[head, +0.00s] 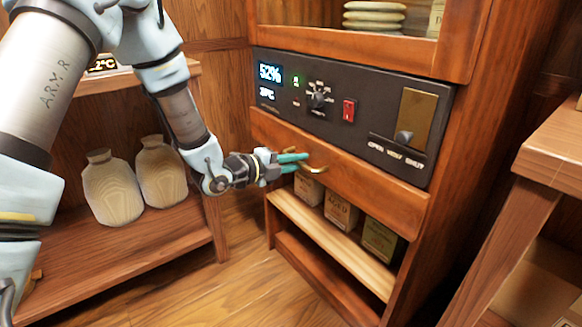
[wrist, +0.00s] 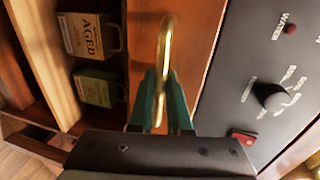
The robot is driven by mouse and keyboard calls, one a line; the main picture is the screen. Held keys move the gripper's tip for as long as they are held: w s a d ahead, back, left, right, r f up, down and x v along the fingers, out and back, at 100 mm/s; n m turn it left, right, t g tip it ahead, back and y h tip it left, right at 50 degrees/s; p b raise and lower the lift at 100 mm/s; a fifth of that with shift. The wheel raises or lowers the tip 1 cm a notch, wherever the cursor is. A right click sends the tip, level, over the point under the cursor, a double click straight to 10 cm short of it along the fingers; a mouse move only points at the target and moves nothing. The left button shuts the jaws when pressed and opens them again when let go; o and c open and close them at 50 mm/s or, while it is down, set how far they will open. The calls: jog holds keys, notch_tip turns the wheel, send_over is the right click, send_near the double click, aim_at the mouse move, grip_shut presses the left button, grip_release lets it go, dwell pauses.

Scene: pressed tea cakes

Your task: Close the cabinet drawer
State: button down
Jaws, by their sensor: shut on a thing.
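The cabinet drawer (head: 365,180) has a reddish-brown wooden front below the dark control panel. It also shows in the wrist view (wrist: 197,45). From these views I cannot tell whether it stands out from the cabinet. Its brass handle (head: 316,170) is a curved bar, seen in the wrist view (wrist: 167,50) running between my fingers. My gripper (head: 300,162) has teal fingers and is shut on the handle; the fingertips also show in the wrist view (wrist: 162,98). The fingers hide part of the handle.
The control panel (head: 340,112) has a display, knob and red switch. Labelled boxes (head: 341,211) stand on a shelf below the drawer. Two pale jars (head: 161,172) sit on a left shelf. A wooden table (head: 553,150) stands close on the right. Floor (head: 235,285) is clear in front.

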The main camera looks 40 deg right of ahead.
jog(key=shift+x, duration=0.85)
jog(key=c, duration=0.9)
grip_release()
jog(key=shift+r, duration=0.2)
jog(key=shift+o, duration=0.2)
jog(key=v, duration=1)
jog(key=shift+a, duration=0.4)
